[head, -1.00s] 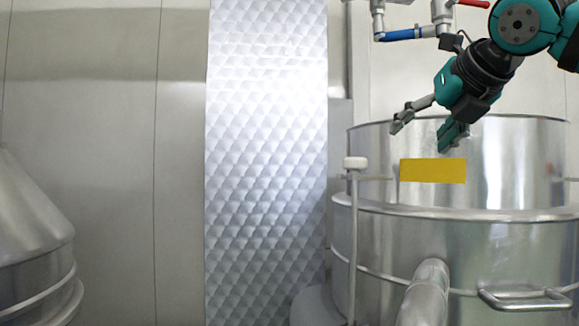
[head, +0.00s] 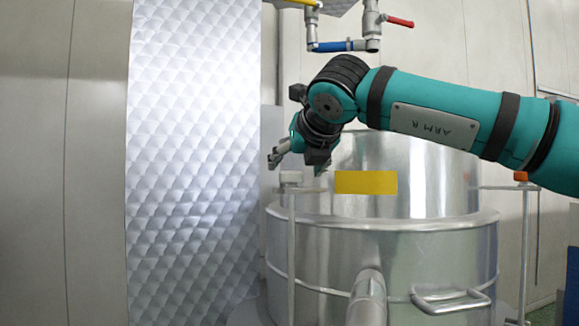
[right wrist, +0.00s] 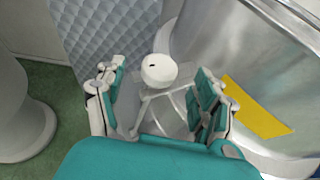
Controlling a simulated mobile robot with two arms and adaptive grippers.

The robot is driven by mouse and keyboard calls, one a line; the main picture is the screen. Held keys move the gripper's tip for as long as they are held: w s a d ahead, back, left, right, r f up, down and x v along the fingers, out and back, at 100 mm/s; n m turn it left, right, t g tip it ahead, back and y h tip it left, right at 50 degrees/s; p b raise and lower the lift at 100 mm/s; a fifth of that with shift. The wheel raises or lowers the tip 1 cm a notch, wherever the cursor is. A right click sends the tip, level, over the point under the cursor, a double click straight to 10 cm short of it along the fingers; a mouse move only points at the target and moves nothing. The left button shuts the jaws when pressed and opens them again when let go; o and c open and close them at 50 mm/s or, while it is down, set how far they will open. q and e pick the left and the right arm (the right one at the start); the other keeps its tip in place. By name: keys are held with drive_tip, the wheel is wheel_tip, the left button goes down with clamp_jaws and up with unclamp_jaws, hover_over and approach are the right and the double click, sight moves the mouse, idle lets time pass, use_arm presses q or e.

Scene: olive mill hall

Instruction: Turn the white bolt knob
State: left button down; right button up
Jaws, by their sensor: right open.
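The white bolt knob (head: 291,177) tops an upright rod at the left side of the steel vat (head: 425,195). In the right wrist view the knob (right wrist: 160,70) is round and white with a small dark slot on top. My right gripper (head: 296,162) is open just above the knob in the head view, pointing down. In the right wrist view its fingers stand apart on the left and right, with the knob between and beyond them. I cannot tell whether either finger touches it. My left gripper is not in view.
A yellow plate (head: 366,182) is on the vat wall close to the right gripper. An orange-topped rod (head: 521,177) stands at the vat's right. Pipes with a red-handled valve (head: 400,22) hang above my arm. A quilted metal panel (head: 190,150) stands left.

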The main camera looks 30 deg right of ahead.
sight(291, 172)
drive_tip(key=p+x, duration=0.1)
drive_tip(key=x, duration=0.3)
drive_tip(key=shift+w+d+r, duration=0.1)
drive_tip(key=shift+d, duration=0.1)
drive_tip(key=shift+w+d+f, duration=0.15)
drive_tip(key=shift+w+f, duration=0.2)
drive_tip(key=shift+w, duration=0.25)
drive_tip(key=shift+s, duration=0.1)
drive_tip(key=c, duration=1.2)
